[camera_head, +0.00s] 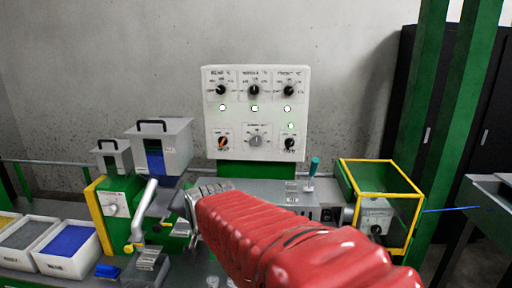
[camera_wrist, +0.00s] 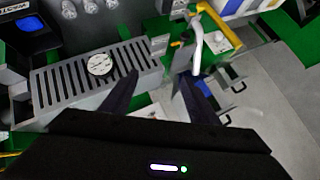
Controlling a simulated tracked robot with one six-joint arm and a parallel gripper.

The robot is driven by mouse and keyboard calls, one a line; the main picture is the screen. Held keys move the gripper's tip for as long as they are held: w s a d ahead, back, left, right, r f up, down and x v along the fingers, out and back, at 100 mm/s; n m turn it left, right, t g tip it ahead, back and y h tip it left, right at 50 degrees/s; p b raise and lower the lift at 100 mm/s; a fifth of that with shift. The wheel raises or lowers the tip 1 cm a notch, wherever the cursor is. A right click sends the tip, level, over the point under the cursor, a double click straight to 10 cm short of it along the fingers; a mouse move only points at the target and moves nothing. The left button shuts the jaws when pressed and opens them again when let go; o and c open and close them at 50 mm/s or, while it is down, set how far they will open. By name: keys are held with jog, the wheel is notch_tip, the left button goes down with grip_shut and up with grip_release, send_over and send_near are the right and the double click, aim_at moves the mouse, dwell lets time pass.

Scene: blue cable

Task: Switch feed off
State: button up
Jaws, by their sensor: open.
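A white control panel (camera_head: 255,112) stands against the wall with three black knobs on top, small lamps, and a lower row of knobs: one with an orange mark (camera_head: 223,142), a larger grey one (camera_head: 256,141) and a black one (camera_head: 290,143). A green lamp glows above the black one. Most labels are too small to read, so I cannot tell which control is the feed. My gripper (camera_wrist: 160,74) is open and empty in the wrist view, its dark fingers spread near a slotted grey housing. In the head view my red-sleeved arm hides much of the gripper.
A grey hopper with blue contents (camera_head: 158,150) and a silver lever (camera_head: 143,208) are at left, beside bins (camera_head: 66,241). A teal-topped lever (camera_head: 313,168) and yellow-framed guard (camera_head: 380,180) are at right.

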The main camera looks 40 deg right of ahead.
jog(key=w+d+r+m+t+h, duration=0.15)
jog(key=w+d+m, duration=0.4)
jog(key=d, duration=0.55)
jog(key=m+h, duration=0.9)
jog(key=m, duration=0.7)
send_near(289, 145)
jog(key=v, duration=0.5)
jog(key=shift+s+d+f+t, duration=0.15)
jog(key=shift+s+f+t, duration=0.05)
jog(key=shift+f+t, duration=0.15)
jog(key=shift+x, duration=6.9)
jog(key=shift+r, duration=0.1)
jog(key=shift+c, duration=0.2)
